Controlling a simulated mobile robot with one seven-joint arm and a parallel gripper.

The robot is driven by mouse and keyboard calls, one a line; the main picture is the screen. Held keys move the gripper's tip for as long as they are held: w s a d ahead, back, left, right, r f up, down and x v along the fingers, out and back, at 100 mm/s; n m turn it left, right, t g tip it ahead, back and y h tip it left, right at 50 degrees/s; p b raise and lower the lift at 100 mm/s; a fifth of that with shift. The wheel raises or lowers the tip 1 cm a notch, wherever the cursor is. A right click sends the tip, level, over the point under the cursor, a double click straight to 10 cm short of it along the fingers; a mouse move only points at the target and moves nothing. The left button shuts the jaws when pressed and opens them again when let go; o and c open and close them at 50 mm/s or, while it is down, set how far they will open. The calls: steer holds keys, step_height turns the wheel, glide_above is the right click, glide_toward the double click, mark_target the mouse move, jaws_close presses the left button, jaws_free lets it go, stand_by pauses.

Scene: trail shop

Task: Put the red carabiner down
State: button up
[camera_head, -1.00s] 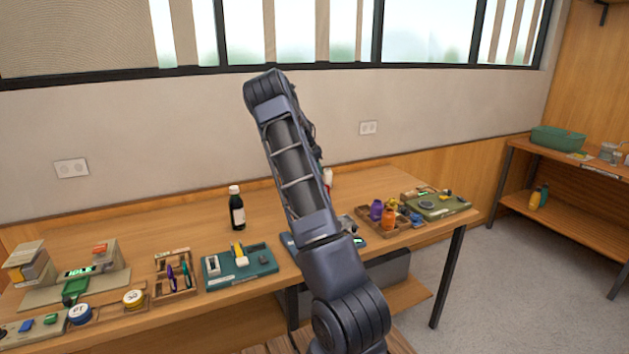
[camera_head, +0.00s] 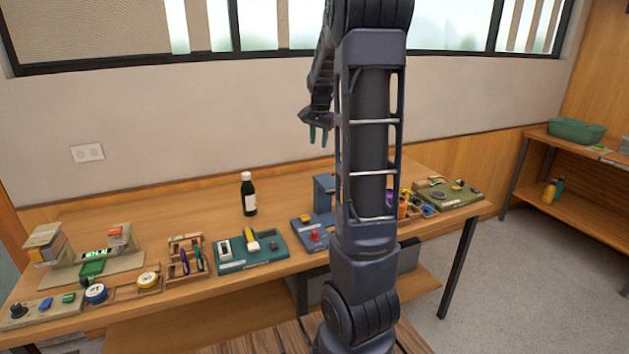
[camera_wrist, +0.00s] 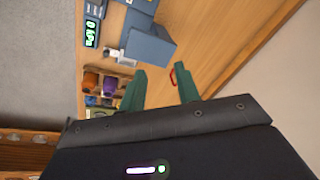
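A thin red loop, which looks like the red carabiner (camera_wrist: 173,76), shows in the wrist view beside the tip of the right-hand finger. That finger hides part of it, and I cannot tell whether it touches the finger or lies on the wooden table beyond. I cannot make out the carabiner in the head view. My gripper (camera_head: 318,135) hangs above the table in front of the wall, fingers pointing down. In the wrist view its two green fingers (camera_wrist: 160,88) stand apart with a clear gap and nothing gripped between them.
The table (camera_head: 200,215) holds a dark bottle (camera_head: 248,195), a teal board (camera_head: 265,252), a blue device (camera_head: 323,195), a pen rack (camera_head: 187,258) and a scale-like station (camera_head: 92,268). A green tray (camera_head: 450,194) is at the right end. My arm hides the table's middle right.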

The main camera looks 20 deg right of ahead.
steer(key=s+a+n, duration=0.3)
steer(key=s+a, duration=0.2)
steer(key=s, duration=0.5)
steer(key=s+a+n+t, duration=0.1)
steer(key=s+a+n, duration=0.3)
steer(key=s, duration=0.7)
steer(key=s+a+r+n+t, duration=0.1)
steer(key=s+a+n, duration=0.2)
steer(key=s+a, duration=0.3)
steer(key=shift+s+n+y, duration=0.3)
steer(key=shift+s, duration=2.1)
steer(key=shift+r, duration=0.1)
